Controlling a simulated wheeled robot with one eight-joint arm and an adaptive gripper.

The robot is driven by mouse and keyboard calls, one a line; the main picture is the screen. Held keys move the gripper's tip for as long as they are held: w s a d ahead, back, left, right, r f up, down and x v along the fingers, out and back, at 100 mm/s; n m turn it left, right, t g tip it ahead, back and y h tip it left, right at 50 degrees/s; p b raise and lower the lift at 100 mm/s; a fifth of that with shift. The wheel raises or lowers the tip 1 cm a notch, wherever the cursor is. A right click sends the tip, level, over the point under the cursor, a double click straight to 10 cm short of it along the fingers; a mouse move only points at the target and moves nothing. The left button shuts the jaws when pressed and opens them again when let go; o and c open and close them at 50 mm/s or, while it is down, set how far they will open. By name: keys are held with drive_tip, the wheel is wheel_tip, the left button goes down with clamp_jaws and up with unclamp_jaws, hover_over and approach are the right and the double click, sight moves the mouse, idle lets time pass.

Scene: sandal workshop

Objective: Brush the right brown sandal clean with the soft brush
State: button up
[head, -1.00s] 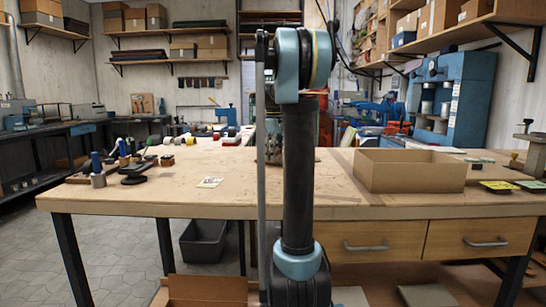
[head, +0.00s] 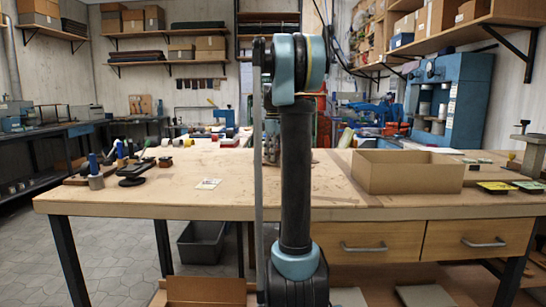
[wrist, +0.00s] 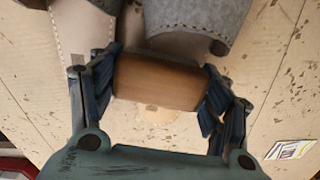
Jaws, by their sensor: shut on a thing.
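In the wrist view my gripper (wrist: 165,92) is shut on a brown wooden block, which looks like the back of the soft brush (wrist: 158,82). Its bristles cannot be made out. Just beyond the brush, at the top of the wrist view, is a curved grey piece with a stitched edge (wrist: 205,18), probably part of a sandal. A darker part shows beside it. Whether the brush touches them is unclear. No brown sandal can be made out clearly; in the head view my arm covers the middle of the bench.
The wooden workbench (head: 120,195) carries an open cardboard box (head: 405,178) right of my arm. Tools stand at the left, with a metal cup (head: 96,182). A small card (head: 208,184) lies left of my arm. Dark flecks dot the bench. Yellow-topped tins (head: 497,187) lie at the right.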

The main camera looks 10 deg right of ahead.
drive_tip(key=shift+s, duration=0.1)
drive_tip(key=shift+s+a, duration=0.7)
drive_tip(key=shift+s, duration=0.35)
drive_tip(key=shift+r, duration=4)
